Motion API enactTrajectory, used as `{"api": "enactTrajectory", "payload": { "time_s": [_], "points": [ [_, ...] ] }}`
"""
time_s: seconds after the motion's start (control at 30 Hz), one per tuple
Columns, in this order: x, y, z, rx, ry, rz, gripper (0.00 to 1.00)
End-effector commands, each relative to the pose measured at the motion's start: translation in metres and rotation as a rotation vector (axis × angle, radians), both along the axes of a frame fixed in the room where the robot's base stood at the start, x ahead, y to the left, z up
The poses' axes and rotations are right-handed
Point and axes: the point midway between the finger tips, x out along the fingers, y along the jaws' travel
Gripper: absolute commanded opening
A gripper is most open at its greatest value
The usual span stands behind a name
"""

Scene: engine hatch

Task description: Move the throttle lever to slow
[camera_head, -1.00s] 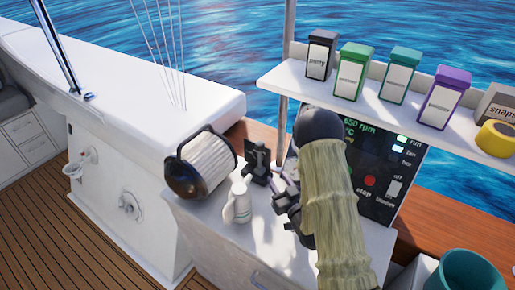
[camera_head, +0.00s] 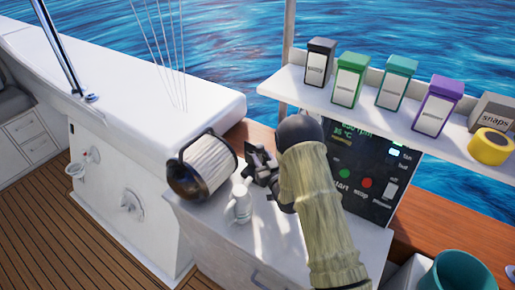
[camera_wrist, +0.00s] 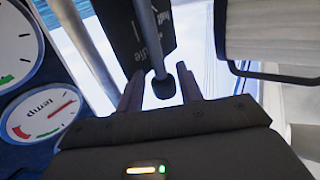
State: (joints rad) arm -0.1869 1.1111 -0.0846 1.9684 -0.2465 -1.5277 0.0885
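The throttle lever (camera_wrist: 156,55) is a grey rod with a black knob in the wrist view. It stands in front of a black plate (camera_wrist: 135,30) with partly readable white lettering. My gripper (camera_wrist: 160,88) is open. Its two fingers stand apart on either side of the knob, and I cannot tell whether either touches it. In the head view my gripper (camera_head: 268,178) is at the black throttle unit (camera_head: 257,157) on the white counter. The lever itself is hard to make out there, and its slow mark is not readable.
A large filter with a pleated white body (camera_head: 207,165) lies just left of the throttle, with a small whitish bottle (camera_head: 240,203) in front. The engine panel (camera_head: 375,175) is behind my arm on the right. A shelf (camera_head: 285,85) with several boxes overhangs the back. Round gauges (camera_wrist: 42,113) show at left.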

Motion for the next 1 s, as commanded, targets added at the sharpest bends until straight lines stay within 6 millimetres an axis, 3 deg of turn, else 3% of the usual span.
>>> {"api": "enactTrajectory", "payload": {
  "time_s": [0.3, 0.67, 0.7, 0.87, 1.0],
  "points": [
    [0.037, 0.016, 0.001, 0.000, -0.001, 0.001, 0.36],
    [0.043, 0.018, 0.000, 0.001, 0.001, 0.000, 0.36],
    [0.043, 0.018, 0.000, 0.001, 0.000, 0.000, 0.34],
    [0.043, 0.018, 0.000, 0.000, 0.000, -0.001, 0.03],
    [0.043, 0.018, 0.001, 0.001, -0.002, -0.001, 0.00]
  ]
}}
